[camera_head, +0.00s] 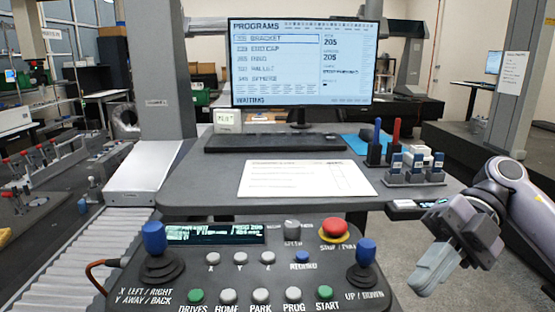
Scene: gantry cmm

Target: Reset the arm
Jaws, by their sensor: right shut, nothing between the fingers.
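My right arm (528,210) comes in from the right edge. My right gripper (432,272) is shut and empty, pointing down and left. It is in the air to the right of the control panel (205,279), apart from it. The panel has a blue joystick (154,239) at the left and another blue joystick (366,251) at the right. A red stop button (334,229), a lit display (215,234) and several labelled buttons are between them. My left gripper is not in view.
A grey desk (190,190) behind the panel holds a monitor (303,62), a keyboard (265,142), a paper sheet (305,178) and a pen holder (377,155). A rack of small blue-and-white items (415,177) stands near my right arm. A roller conveyor (85,245) is at the left.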

